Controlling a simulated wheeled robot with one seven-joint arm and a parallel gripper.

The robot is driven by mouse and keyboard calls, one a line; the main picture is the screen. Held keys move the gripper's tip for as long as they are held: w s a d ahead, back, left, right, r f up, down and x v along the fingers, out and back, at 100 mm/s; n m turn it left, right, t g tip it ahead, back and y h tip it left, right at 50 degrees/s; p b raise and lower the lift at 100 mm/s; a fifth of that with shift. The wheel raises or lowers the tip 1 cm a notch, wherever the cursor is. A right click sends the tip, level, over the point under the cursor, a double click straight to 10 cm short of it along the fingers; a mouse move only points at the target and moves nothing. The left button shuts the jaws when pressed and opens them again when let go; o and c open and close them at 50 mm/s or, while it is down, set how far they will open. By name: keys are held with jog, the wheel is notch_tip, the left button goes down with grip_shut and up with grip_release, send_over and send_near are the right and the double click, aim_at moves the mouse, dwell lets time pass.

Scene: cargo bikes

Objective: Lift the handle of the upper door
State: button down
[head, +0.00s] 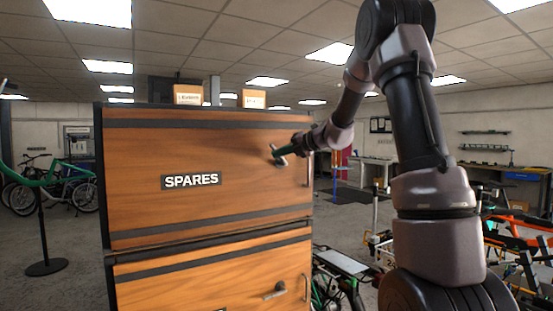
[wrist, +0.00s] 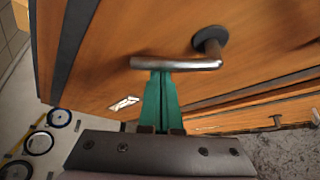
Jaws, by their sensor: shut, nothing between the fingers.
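The upper door (head: 240,140) is a wooden panel labelled SPARES on a tall cabinet, and it looks closed. Its handle (head: 279,160) is a silver lever near the door's right side. In the wrist view the lever (wrist: 178,64) extends sideways from a dark round mount. My gripper (head: 292,151) is at this handle in the head view, partly covering it. In the wrist view its green fingers (wrist: 160,74) are together and empty, with their tips right at the lever's free half. I cannot tell whether they touch it.
A lower door (head: 180,288) has its own lever handle (head: 275,291). A vertical pull bar (head: 310,168) is at the upper door's right edge. Two boxes (head: 188,95) sit on top. Bikes (head: 340,275) stand right of the cabinet; a stand (head: 45,266) is at the left.

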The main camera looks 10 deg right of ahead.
jog(key=d+r+m+y, duration=0.1)
jog(key=d+m+y, duration=0.1)
jog(key=m, duration=0.1)
jog(key=shift+w+d+r+t+y, duration=0.2)
jog(key=shift+w+r+t+y, duration=0.1)
jog(key=shift+w+r, duration=0.1)
jog(key=shift+d, duration=0.15)
dwell(0.7)
